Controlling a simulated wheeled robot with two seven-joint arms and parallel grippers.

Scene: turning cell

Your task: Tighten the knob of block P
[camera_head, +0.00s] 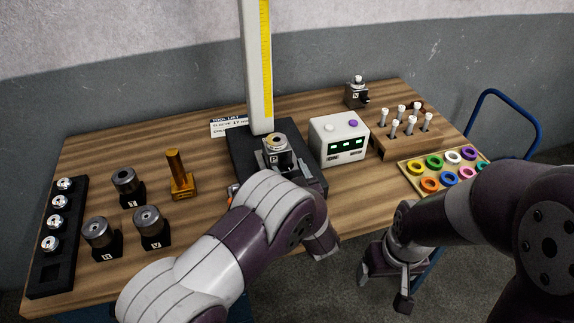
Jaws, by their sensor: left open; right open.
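A dark block with a small knob on top (357,92) stands at the back right of the table. Another labelled block with a brass-coloured ring on top (276,148) sits on the dark base of the tall column. Their letters are too small to read, so I cannot tell which is block P. My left gripper (324,243) is at the table's front edge, mostly hidden by its own arm, with nothing seen in it. My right gripper (386,284) is open and empty, pointing down in front of the table, apart from every block.
Three dark blocks with round metal tops, one of them here (102,238), and a brass stand (180,178) are on the left, beside a black rack (45,275). A white box (338,140), peg holder (400,145) and ring tray (410,180) are right of the tall column (256,65).

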